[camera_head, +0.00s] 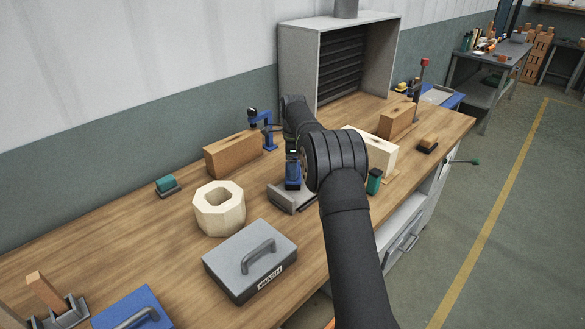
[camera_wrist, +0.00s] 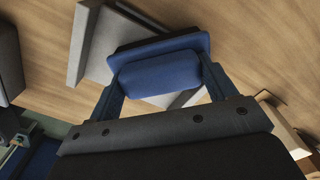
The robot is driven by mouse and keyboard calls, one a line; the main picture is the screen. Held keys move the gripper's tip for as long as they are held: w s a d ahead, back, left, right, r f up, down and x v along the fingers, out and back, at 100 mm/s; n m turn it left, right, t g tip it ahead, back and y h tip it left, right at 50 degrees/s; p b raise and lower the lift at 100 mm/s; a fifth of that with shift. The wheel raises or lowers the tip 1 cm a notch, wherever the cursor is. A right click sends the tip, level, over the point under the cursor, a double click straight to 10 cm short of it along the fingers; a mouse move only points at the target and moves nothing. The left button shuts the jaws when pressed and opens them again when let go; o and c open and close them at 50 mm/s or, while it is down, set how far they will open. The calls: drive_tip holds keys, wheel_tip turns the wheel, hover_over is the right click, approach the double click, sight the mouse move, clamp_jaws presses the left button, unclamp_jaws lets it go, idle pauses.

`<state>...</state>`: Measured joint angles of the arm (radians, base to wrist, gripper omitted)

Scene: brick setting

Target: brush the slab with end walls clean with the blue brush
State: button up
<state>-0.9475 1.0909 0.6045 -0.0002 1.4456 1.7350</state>
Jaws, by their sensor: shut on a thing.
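The blue brush (camera_head: 293,180) is held upright in my gripper (camera_head: 292,166). In the wrist view the blue brush (camera_wrist: 158,74) fills the space between the two fingers of my gripper (camera_wrist: 162,80), which is shut on it. The slab with end walls (camera_head: 287,199) is grey and lies on the bench directly below the brush. Its grey surface and one raised wall also show in the wrist view (camera_wrist: 108,48), partly hidden behind the brush. My arm hides part of its right side in the head view. I cannot tell whether the bristles touch it.
A cream octagonal block (camera_head: 219,210) and a grey lidded case (camera_head: 232,262) stand nearby on the left. A teal brush (camera_head: 166,184) lies far left.

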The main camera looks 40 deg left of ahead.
drive_tip(key=shift+d, duration=4.1)
drive_tip(key=shift+a, duration=4)
drive_tip(key=shift+a+r, duration=0.1)
drive_tip(key=shift+a, duration=0.15)
drive_tip(key=shift+d+r, duration=0.1)
drive_tip(key=shift+r, duration=3.9)
